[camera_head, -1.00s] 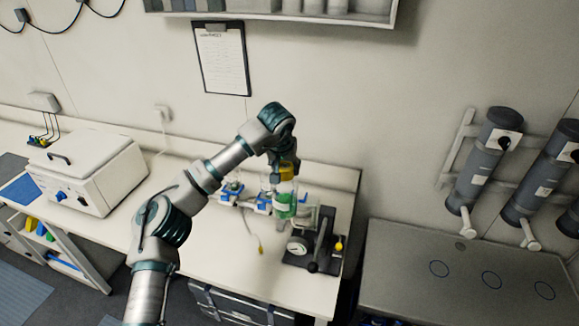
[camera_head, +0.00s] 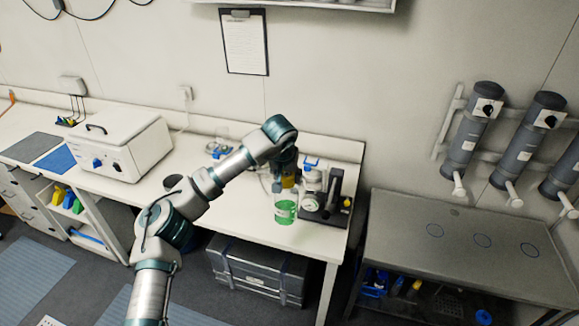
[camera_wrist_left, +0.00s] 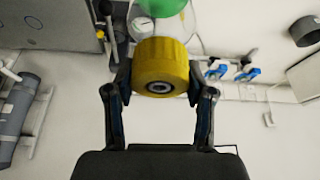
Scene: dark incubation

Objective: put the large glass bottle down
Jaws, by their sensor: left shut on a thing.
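The large glass bottle (camera_head: 285,211) has a label and green liquid inside. It is near the front edge of the white bench (camera_head: 232,218), beside the device with a round gauge. My left gripper (camera_head: 286,181) is above it, shut on its yellow cap. In the left wrist view the yellow cap (camera_wrist_left: 161,66) sits between the two fingers, with a bit of green beyond it. I cannot tell whether the bottle's base touches the bench. My right gripper is not in view.
The gauge device (camera_head: 322,203) with a dark lever stands close at the bottle's right. A white box-shaped appliance (camera_head: 119,146) is at the left. A grey table (camera_head: 470,245) with ringed marks stands at the right. Bare bench lies left of the bottle.

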